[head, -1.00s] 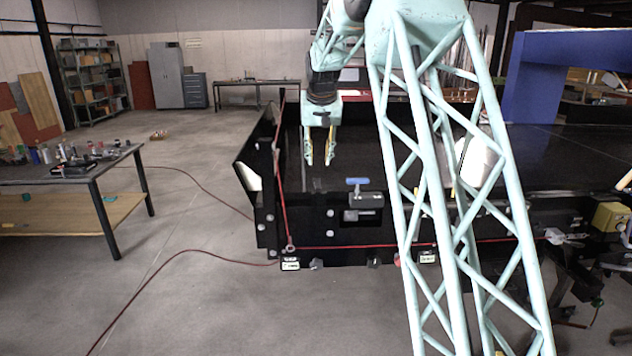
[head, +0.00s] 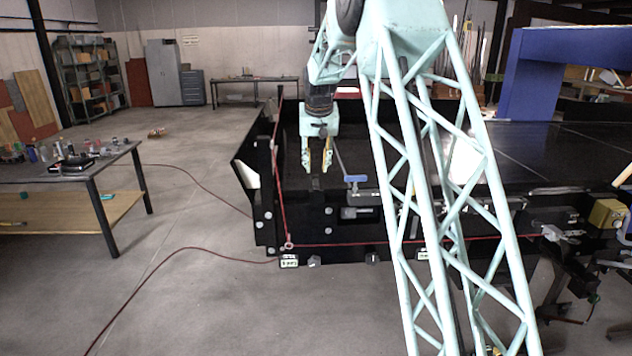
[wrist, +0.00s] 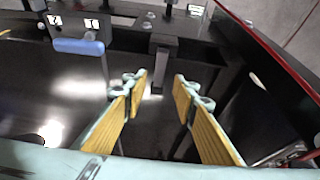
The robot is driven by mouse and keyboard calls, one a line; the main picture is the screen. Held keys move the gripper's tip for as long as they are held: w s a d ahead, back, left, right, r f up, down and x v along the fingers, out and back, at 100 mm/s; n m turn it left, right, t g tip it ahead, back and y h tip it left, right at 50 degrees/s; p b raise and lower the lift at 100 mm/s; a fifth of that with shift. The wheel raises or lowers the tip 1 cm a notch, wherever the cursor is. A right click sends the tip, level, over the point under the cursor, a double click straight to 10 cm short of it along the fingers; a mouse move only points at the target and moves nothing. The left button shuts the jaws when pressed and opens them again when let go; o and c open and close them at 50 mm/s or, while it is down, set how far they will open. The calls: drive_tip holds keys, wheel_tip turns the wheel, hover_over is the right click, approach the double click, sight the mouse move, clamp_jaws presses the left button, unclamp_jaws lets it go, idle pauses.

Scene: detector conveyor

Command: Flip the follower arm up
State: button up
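My gripper (head: 317,168) hangs over the near left end of the black conveyor (head: 300,228), pointing down. In the wrist view, its two yellow-padded fingers (wrist: 160,82) are apart with nothing between them. A dark upright block with a narrow bar (wrist: 162,45) stands just beyond the fingertips, in line with the gap. It may be the follower arm, but I cannot tell for sure. In the head view, a small dark post (head: 316,184) shows just below the fingertips. A blue handle (head: 354,178) sits right of the gripper; it also shows at upper left in the wrist view (wrist: 79,46).
A red cord (head: 380,243) runs along the conveyor's front and up its left post. A blue frame (head: 530,75) stands over the belt at right. A workbench (head: 80,178) with small items is at left. The floor between is clear, apart from a red cable (head: 180,250).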

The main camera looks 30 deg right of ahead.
sight(316, 182)
drive_tip(key=shift+p+x, duration=0.4)
drive_tip(key=shift+x, duration=4.05)
clamp_jaws()
